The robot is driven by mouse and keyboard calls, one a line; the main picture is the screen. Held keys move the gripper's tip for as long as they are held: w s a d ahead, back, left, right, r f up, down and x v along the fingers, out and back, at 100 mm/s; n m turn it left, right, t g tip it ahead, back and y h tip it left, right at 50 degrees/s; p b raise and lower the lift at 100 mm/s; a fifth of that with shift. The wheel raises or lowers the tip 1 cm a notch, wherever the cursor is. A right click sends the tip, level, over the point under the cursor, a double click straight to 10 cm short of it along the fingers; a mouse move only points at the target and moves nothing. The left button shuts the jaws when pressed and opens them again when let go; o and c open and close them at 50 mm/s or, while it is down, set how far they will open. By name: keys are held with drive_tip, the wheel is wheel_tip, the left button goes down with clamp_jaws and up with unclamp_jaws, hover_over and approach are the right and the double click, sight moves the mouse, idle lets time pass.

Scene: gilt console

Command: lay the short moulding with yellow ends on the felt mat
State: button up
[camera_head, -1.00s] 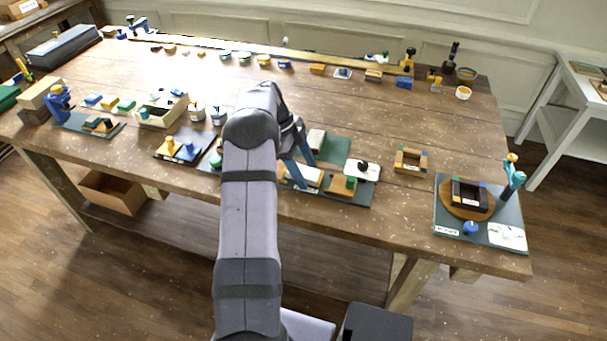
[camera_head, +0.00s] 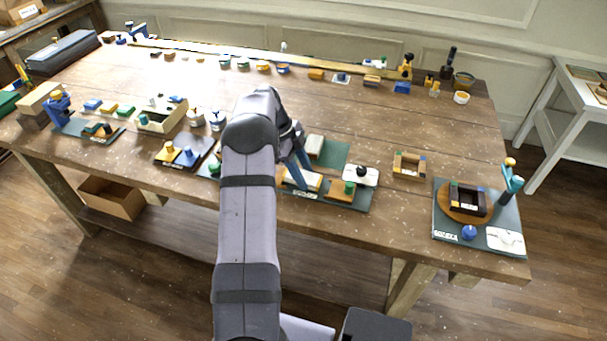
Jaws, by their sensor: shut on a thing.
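My gripper (camera_head: 299,177) shows as blue fingers pointing down, partly hidden behind my own arm. It is shut on a short pale piece with yellowish ends (camera_head: 312,182), which appears to be the short moulding. The piece is low over the front left of the green felt mat (camera_head: 335,154). I cannot tell whether it touches the mat. The mat's left part is hidden by my arm.
On or beside the mat are a grey-white block (camera_head: 314,146), a wooden block with a green knob (camera_head: 342,190) and a white plate with a black knob (camera_head: 361,175). A small wooden frame (camera_head: 409,165) stands to the right. Bare tabletop lies beyond the mat.

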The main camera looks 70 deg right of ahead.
drive_tip(key=shift+d+r+b, duration=0.1)
drive_tip(key=shift+r+b, duration=0.35)
drive_tip(key=shift+b, duration=0.05)
wheel_tip(320, 180, up, 9)
drive_tip(key=b, duration=0.2)
drive_tip(key=shift+r+b, duration=0.15)
drive_tip(key=shift+b, duration=0.15)
drive_tip(key=w+a+f+n+t+h, duration=0.15)
drive_tip(key=w+a+n, duration=0.3)
drive_tip(key=w, duration=0.45)
drive_tip(key=w+a+f+n+h, duration=0.25)
drive_tip(key=w+n, duration=0.35)
drive_tip(key=w, duration=0.3)
drive_tip(key=w+a+f+n+t, duration=0.2)
drive_tip(key=w+a+n+t, duration=0.1)
drive_tip(key=w+a+n, duration=0.8)
drive_tip(key=w+a+f+n+t+y, duration=0.1)
drive_tip(key=a+n, duration=0.6)
drive_tip(key=a, duration=1)
drive_tip(key=w+a+f+n+t+y, duration=0.2)
drive_tip(key=a+n, duration=0.5)
drive_tip(key=a, duration=1)
drive_tip(key=shift+f+t+y, duration=0.35)
drive_tip(key=shift+t+y, duration=0.15)
drive_tip(key=shift+t, duration=0.25)
drive_tip(key=shift+n, duration=0.25)
